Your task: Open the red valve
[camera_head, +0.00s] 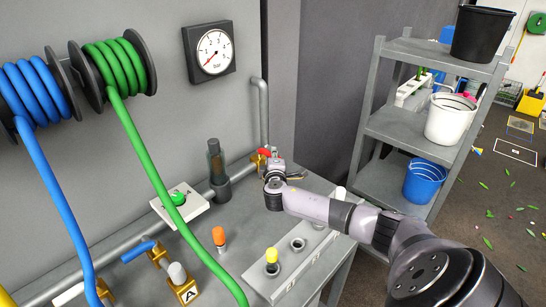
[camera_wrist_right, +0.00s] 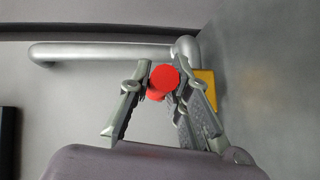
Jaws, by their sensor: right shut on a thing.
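The red valve (camera_head: 264,152) has a red handle on a brass body. It sits on the grey pipe at the back right corner of the bench. My right gripper (camera_head: 268,165) is at the valve, its fingers shut on the red handle. In the right wrist view the red handle (camera_wrist_right: 163,80) shows its round end between the two fingers (camera_wrist_right: 160,92), with a yellow brass part (camera_wrist_right: 204,85) behind the right finger. The gripper and wrist hide part of the valve body in the head view. My left gripper is not in view.
A pressure gauge (camera_head: 214,51) hangs on the wall. A blue-handled valve (camera_head: 138,251), a green button (camera_head: 178,197) and orange (camera_head: 218,236) and yellow-capped (camera_head: 271,255) fittings stand on the bench. Green (camera_head: 150,150) and blue (camera_head: 57,200) hoses hang across the left. A shelf with buckets (camera_head: 398,130) stands right.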

